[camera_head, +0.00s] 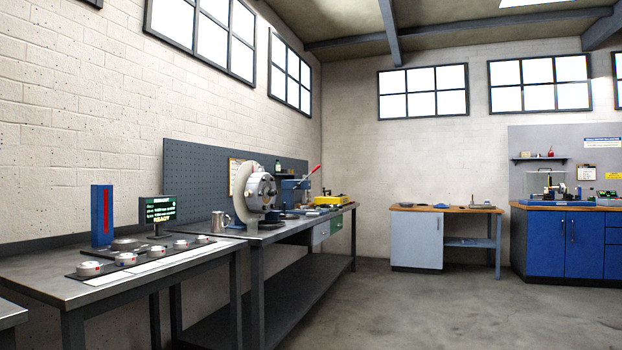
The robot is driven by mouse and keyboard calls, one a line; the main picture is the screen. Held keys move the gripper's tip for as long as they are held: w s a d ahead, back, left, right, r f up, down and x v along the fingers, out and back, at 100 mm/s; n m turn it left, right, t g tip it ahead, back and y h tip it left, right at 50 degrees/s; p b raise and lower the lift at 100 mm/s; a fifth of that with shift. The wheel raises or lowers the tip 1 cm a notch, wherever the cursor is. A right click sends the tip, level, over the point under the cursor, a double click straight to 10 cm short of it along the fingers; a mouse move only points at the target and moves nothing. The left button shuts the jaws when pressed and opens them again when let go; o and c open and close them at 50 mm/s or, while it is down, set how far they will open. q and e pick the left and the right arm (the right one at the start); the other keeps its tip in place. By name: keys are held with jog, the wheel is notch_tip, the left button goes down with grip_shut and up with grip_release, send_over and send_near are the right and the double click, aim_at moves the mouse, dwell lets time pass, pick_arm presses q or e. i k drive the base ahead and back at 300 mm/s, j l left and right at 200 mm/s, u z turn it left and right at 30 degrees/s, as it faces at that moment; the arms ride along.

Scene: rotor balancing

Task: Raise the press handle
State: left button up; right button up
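A lever with a red grip (315,169), which looks like the press handle, slants up to the right on the far part of the left wall bench. It rises from beside a blue machine (289,192), likely the press. A large round grey-white machine (246,190) stands in front and hides part of the blue machine. The lever's lower joint is too small to make out clearly. Neither of my grippers shows in the view.
The dark bench (268,236) runs along the left wall. A nearer table (60,290) holds a display (158,210), a blue block (102,216) and several small round parts. A metal mug (221,222) stands before the round machine. Open floor (400,310) lies right of the benches.

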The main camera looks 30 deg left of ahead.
aim_at(297, 184)
jog(key=i+u, duration=0.25)
jog(key=i, duration=4.3)
